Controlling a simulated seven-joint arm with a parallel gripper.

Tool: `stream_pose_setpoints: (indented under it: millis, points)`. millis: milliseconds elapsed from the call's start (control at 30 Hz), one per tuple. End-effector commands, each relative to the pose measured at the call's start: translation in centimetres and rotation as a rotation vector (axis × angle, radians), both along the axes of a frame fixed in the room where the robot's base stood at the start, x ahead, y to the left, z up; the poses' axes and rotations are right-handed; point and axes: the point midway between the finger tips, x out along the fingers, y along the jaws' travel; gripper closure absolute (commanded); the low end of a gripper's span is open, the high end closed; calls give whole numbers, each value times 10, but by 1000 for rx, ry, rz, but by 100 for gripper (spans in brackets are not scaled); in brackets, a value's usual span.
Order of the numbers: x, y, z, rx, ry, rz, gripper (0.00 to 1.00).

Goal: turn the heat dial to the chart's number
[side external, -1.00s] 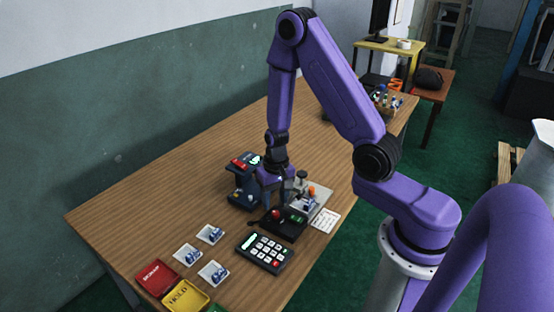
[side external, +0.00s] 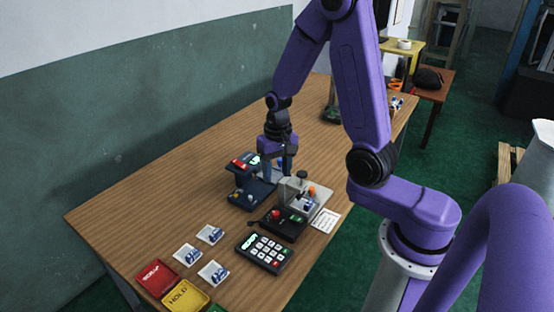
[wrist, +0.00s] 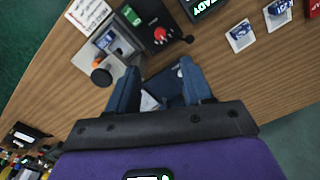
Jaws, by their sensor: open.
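My gripper (side external: 278,165) is open and empty, raised behind the dark blue machine (side external: 252,196) and the grey fixture. In the wrist view its fingers (wrist: 159,84) stand apart, with part of the blue machine (wrist: 165,88) between and below them. A black box (side external: 284,223) has a red knob (side external: 276,213) and a green label; the knob also shows in the wrist view (wrist: 160,35). Small knobs sit on the blue machine's base. I cannot tell which knob is the heat dial.
The grey fixture (side external: 300,189) carries a dark knob and an orange knob. A keypad (side external: 264,252) with a lit display lies in front. Several white cards with blue parts (side external: 187,254) and a red tray (side external: 156,277) and yellow tray (side external: 186,297) lie front left. The left tabletop is clear.

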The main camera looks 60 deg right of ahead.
Motion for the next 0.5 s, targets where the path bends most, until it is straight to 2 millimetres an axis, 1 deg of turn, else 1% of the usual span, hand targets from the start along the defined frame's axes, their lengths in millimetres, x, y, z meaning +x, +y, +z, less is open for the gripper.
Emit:
stream_pose_setpoints:
  millis: [33,100,200,333,500]
  points:
    - [1,0,7,-1,-5,0,49]
    - [1,0,16,0,-5,-1,49]
    - [1,-1,25,0,-4,0,49]
    - [0,-1,31,0,-2,0,49]
    - [-1,-1,33,0,1,0,49]
